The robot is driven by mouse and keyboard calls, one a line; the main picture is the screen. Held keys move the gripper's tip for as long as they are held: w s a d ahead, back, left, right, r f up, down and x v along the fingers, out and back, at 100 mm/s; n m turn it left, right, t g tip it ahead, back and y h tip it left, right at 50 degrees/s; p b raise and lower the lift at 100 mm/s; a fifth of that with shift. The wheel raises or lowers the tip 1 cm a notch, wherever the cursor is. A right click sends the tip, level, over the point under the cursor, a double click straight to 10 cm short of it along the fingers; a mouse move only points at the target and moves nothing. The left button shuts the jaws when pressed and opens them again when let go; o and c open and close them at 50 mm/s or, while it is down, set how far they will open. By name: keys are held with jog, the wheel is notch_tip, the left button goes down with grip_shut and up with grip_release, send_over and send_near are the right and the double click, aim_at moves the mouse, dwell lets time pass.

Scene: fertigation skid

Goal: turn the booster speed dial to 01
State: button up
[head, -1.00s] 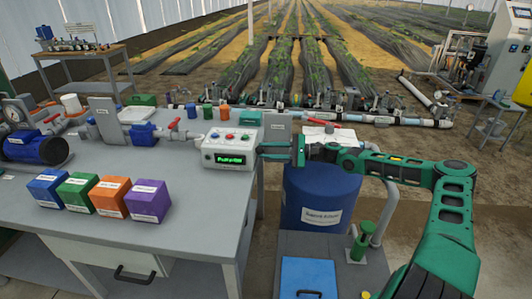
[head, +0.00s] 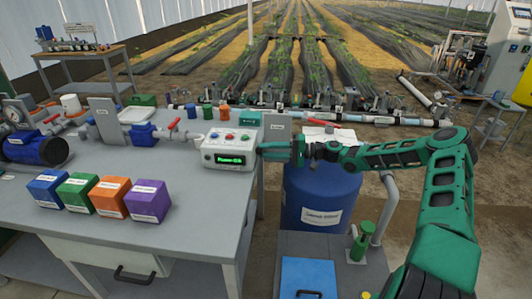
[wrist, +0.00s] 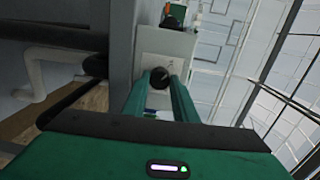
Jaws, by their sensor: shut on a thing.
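The white control box (head: 229,150) stands on the grey bench near its right edge, with coloured buttons on top and a lit green display (head: 229,160) on its front. The display text is too small to read surely. My gripper (head: 267,150) reaches in from the right to the box's right side. In the wrist view the black booster speed dial (wrist: 159,78) sits on the pale side panel of the box (wrist: 170,48). My gripper (wrist: 160,86) is shut on the dial, one green finger on each side. The dial's markings cannot be read.
Blue, green, orange and purple boxes (head: 149,201) stand at the bench front. A grey upright plate (head: 277,128) is close behind my gripper. A blue barrel (head: 318,200) stands below my arm.

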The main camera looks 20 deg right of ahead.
jog(key=shift+f+n, duration=0.15)
jog(key=shift+n, duration=0.45)
jog(key=o, duration=1)
jog(key=shift+o, duration=0.2)
jog(key=v, duration=1)
jog(key=shift+d, duration=0.35)
jog(key=shift+s, duration=0.1)
